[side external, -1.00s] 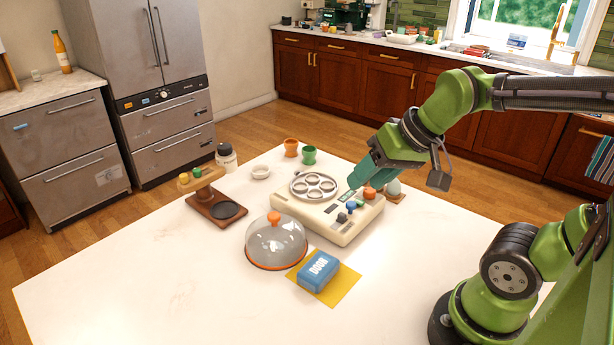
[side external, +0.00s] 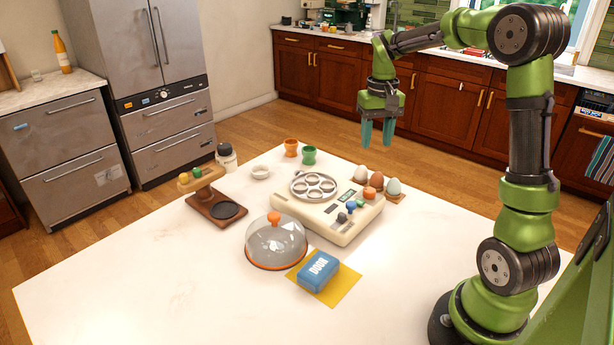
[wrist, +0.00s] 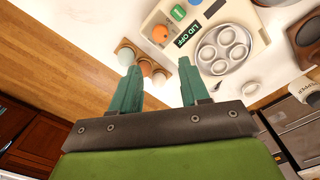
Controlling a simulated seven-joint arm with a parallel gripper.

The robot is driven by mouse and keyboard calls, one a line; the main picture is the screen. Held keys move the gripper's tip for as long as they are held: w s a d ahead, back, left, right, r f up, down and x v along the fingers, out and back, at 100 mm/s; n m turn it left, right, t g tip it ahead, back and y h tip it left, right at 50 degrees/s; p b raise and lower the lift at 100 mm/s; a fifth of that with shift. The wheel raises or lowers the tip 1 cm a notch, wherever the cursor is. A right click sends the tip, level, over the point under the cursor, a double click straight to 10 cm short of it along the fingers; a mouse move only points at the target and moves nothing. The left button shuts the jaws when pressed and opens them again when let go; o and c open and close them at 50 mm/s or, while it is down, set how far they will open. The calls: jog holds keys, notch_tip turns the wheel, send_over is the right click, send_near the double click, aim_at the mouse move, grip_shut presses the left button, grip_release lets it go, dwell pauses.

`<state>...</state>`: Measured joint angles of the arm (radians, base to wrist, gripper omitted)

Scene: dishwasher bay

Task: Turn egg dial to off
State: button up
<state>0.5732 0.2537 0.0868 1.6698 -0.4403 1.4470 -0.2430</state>
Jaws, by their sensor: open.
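The cream egg cooker (side external: 335,230) stands on the white table, with a metal tray of round egg cups (side external: 314,185) on top. In the wrist view the display (wrist: 188,35) reads "LID OFF", near the orange knob (wrist: 160,33). My gripper (side external: 377,137) is open and empty, pointing down, above and behind the cooker, apart from it.
Eggs (side external: 393,186) stand in a wooden holder (side external: 397,197) right of the cooker. A clear dome lid with orange knob (side external: 276,243) and a blue box (side external: 318,271) on a yellow cloth (side external: 343,288) lie in front. Green and orange cups (side external: 309,155) stand behind. The front left table is clear.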

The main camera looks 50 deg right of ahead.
aim_at(370, 190)
notch_tip(370, 190, down, 14)
jog(key=shift+f, duration=0.15)
dwell(0.3)
jog(key=c, duration=0.8)
jog(key=shift+o, duration=0.2)
jog(key=n, duration=1.1)
jog(key=shift+n, duration=0.4)
